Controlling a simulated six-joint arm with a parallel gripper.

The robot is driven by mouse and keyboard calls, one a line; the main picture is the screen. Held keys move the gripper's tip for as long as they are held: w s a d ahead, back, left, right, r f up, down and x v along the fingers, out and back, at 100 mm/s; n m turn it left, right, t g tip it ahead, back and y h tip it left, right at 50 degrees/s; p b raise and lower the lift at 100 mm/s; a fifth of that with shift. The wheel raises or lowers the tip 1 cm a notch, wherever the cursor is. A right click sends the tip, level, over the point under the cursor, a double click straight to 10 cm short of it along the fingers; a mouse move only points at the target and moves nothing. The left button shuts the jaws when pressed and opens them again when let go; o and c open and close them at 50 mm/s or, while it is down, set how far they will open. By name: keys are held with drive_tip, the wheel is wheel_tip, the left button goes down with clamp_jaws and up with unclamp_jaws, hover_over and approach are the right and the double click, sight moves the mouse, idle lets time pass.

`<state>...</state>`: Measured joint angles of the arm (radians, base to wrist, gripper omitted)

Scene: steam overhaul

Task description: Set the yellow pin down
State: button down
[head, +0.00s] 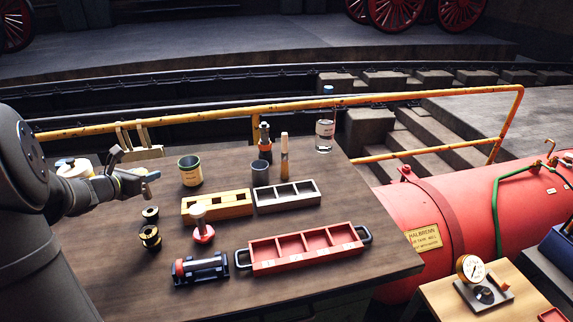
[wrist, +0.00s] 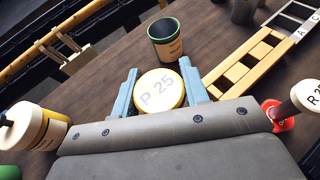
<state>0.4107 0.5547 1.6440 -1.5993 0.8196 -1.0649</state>
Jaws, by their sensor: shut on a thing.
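The yellow pin (wrist: 158,90) shows its round pale top, marked P 25 and rimmed in yellow, in the wrist view. My gripper (wrist: 160,86) is shut on it, with one blue-grey finger on each side. The pin's lower part is hidden beneath its top. In the head view my gripper (head: 142,174) is over the left part of the wooden table (head: 120,285), and the pin is too small there to make out clearly. I cannot tell whether the pin touches the table.
A green-rimmed tin (head: 190,171) stands right of my gripper. A red-based pin (head: 202,232), black spools (head: 150,238) and a red compartment tray (head: 305,263) lie nearer. A white-and-yellow container (wrist: 42,128) stands left.

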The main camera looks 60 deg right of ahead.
drive_tip(key=s+d+r+n+t+y, duration=0.1)
drive_tip(key=s+d+r+n+t, duration=0.15)
drive_tip(key=d, duration=1.25)
drive_tip(key=s+d+r+n+t+y, duration=0.1)
drive_tip(key=s+d+n+t, duration=0.15)
drive_tip(key=d, duration=1.35)
drive_tip(key=s+d+f+n+t+y, duration=0.1)
drive_tip(key=s+d+n+t+y, duration=0.1)
drive_tip(key=s+d, duration=0.85)
drive_tip(key=s+d+f+n+t+y, duration=0.1)
drive_tip(key=s+d, duration=0.4)
drive_tip(key=s, duration=1.1)
drive_tip(key=shift+w+d+f, duration=0.45)
drive_tip(key=shift+w+f, duration=1.35)
drive_tip(key=shift+f, duration=0.05)
drive_tip(key=shift+w+d+f, duration=0.4)
drive_tip(key=shift+w+f, duration=1.4)
drive_tip(key=shift+w, duration=0.05)
drive_tip(key=shift+w+d+f, duration=0.45)
drive_tip(key=shift+w+f, duration=1.35)
drive_tip(key=shift+f, duration=0.05)
drive_tip(key=shift+f, duration=0.1)
